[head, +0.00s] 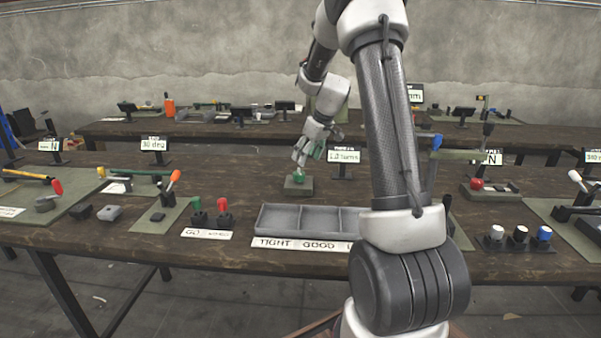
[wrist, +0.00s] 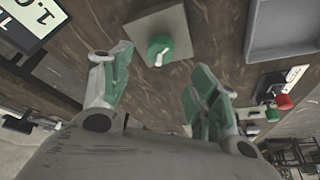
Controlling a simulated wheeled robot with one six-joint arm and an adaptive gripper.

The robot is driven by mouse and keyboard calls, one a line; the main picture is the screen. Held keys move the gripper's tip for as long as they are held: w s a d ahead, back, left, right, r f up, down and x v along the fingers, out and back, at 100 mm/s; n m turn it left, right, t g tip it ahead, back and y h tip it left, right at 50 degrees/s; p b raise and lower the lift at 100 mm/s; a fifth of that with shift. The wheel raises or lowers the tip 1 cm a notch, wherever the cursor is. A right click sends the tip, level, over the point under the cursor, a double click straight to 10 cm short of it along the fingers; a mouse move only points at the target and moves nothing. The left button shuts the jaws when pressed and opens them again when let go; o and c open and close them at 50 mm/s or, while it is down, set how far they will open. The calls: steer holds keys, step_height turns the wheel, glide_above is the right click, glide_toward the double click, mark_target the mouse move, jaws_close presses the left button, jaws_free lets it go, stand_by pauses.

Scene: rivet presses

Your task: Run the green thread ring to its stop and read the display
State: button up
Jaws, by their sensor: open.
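The green thread ring (head: 297,176) stands on a small grey-green base on the workbench. In the wrist view the ring (wrist: 158,50) has a pale pin or handle on it. My gripper (head: 305,156) is just above the ring, pointing down. In the wrist view the two green-padded fingers of my gripper (wrist: 161,60) are spread apart, with the ring showing beyond and between them; nothing is held. Whether the fingers flank it at its height I cannot tell. The display (head: 343,156) behind seems to read 1.0 turns; part of it shows in the wrist view (wrist: 30,20).
A grey sorting tray (head: 262,218), labelled TIGHT and GOOD, lies in front of the ring. Green and red buttons (head: 222,205) stand left of it. Other stations with levers and displays line both sides. My arm hides part of the tray's right end.

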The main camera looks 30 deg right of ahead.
mark_target(300, 173)
steer(key=shift+n, duration=0.4)
steer(key=x, duration=0.8)
steer(key=c, duration=1)
